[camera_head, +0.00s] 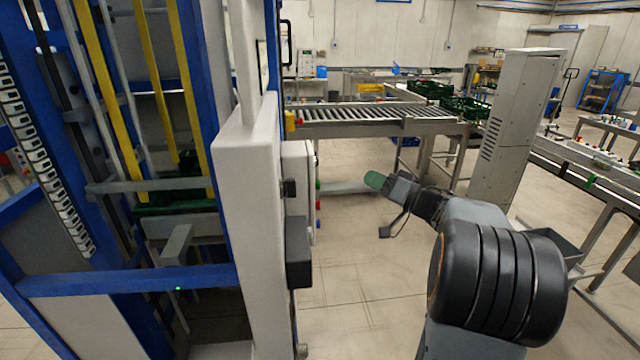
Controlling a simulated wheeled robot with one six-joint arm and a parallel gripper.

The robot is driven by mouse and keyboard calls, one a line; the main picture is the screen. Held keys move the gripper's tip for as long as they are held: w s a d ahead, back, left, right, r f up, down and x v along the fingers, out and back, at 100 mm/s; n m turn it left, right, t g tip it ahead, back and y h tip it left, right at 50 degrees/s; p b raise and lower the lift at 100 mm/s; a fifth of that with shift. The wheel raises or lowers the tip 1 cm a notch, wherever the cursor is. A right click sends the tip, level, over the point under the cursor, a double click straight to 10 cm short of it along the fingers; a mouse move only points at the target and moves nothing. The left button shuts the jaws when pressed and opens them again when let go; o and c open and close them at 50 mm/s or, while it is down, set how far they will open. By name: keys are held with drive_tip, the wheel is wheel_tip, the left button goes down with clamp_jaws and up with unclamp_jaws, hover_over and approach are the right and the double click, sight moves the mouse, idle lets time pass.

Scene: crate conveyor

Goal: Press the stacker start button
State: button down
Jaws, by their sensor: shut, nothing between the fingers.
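The stacker (200,150) is a tall blue frame with yellow uprights at the left. A pale control box (300,185) is on its right side, seen almost edge-on. Small coloured buttons stick out from the box's right face, with a green button (318,185) above red and blue ones. Their fronts and any labels are hidden, so I cannot tell which is the start button.
A grey panel (248,220) with dark handles stands in front of the control box. A roller conveyor (380,114) runs behind, with green crates (465,107) at its right end. The floor (355,270) between panel and arm is clear.

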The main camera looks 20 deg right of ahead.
sight(319, 184)
drive_tip(key=w+a+b, duration=0.1)
drive_tip(key=a+b, duration=0.1)
drive_tip(key=a, duration=0.6)
drive_tip(key=shift+w+a+b, duration=0.3)
drive_tip(key=shift+w+b, duration=0.05)
drive_tip(key=shift+b, duration=0.05)
drive_tip(key=shift+a, duration=0.15)
idle(2.0)
drive_tip(key=shift+w+a, duration=0.1)
drive_tip(key=shift+a, duration=0.2)
